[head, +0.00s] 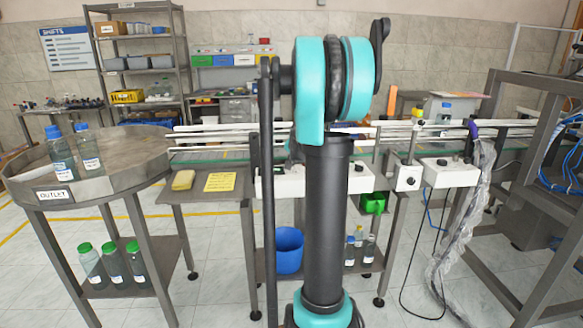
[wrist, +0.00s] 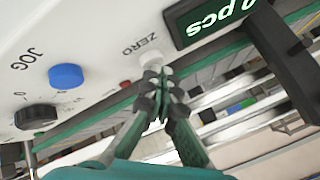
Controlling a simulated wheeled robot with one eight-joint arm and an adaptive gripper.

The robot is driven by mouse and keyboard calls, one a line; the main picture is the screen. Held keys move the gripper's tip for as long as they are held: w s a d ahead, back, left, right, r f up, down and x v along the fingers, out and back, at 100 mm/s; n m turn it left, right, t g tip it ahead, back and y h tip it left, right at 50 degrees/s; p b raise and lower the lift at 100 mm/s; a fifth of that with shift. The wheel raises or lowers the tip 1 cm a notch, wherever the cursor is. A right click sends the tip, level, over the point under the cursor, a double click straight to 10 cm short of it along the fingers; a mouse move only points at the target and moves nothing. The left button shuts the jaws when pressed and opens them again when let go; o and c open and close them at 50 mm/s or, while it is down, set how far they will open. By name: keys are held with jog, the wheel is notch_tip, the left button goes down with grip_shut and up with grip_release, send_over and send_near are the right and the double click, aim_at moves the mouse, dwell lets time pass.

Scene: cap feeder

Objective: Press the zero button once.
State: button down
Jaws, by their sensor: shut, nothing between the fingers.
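In the wrist view, my gripper (wrist: 160,74) is shut and empty, its fingertips together just in front of the zero button (wrist: 151,58). The button is pale and round, beside the printed word ZERO on a white panel (wrist: 100,30). The fingertips cover part of it, and I cannot tell whether they touch it. A dark display (wrist: 208,18) with green characters, readable as "0 pcs", sits right of the button. In the head view my own arm stands in front of the middle of the conveyor, and the gripper and zero button are hidden.
A blue button (wrist: 66,76) marked JOG and a black knob (wrist: 36,117) sit left on the panel. In the head view, a round outlet table (head: 120,172) with bottles stands left, a conveyor (head: 215,155) runs behind my arm, and a metal frame (head: 540,90) stands right.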

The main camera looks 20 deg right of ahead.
jog(key=shift+r, duration=0.7)
jog(key=shift+r, duration=2.55)
jog(key=s+a+f+n+g+y, duration=0.1)
jog(key=s+a+f+n, duration=0.2)
jog(key=s+a+f, duration=0.35)
jog(key=s+a+f+n+g, duration=0.1)
jog(key=s+a+f+n, duration=0.15)
jog(key=s+a, duration=0.55)
jog(key=s+a+f+n+g, duration=0.1)
jog(key=s+a+f, duration=0.1)
jog(key=s+f, duration=0.2)
jog(key=s+a+f+n+g, duration=0.1)
jog(key=s+f, duration=0.4)
jog(key=s, duration=0.6)
jog(key=s+a+f+n, duration=0.3)
jog(key=s+f, duration=0.1)
jog(key=s, duration=0.4)
jog(key=shift+a+f+g+y, duration=0.15)
jog(key=shift+f+g+y, duration=0.15)
jog(key=shift+g, duration=0.1)
